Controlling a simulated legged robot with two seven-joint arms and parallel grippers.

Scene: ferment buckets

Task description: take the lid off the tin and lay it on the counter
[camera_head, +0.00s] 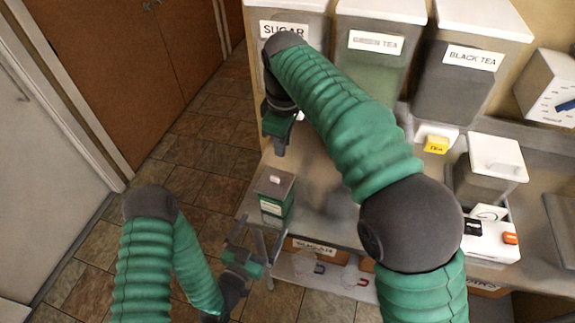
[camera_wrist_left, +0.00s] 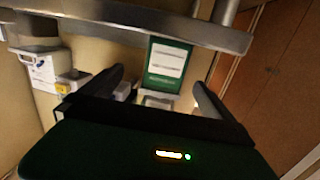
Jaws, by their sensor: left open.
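The tin (camera_head: 272,208) is green with pale labels and stands upright near the counter's left front corner. Its grey lid (camera_head: 275,180), with a small pale knob, is on top. My left gripper (camera_head: 259,233) is open and empty, in front of and below the tin. In the left wrist view, which is upside down, the tin (camera_wrist_left: 167,66) shows between and beyond the spread fingers (camera_wrist_left: 155,92). My right gripper (camera_head: 280,145) points down above the counter behind the tin, by the sugar bin. Its finger gap cannot be made out.
The counter (camera_head: 317,220) has bare room right of the tin, partly hidden by my right arm. Bins labelled sugar, green tea (camera_head: 372,75) and black tea (camera_head: 470,60) stand behind. A shelf lies below.

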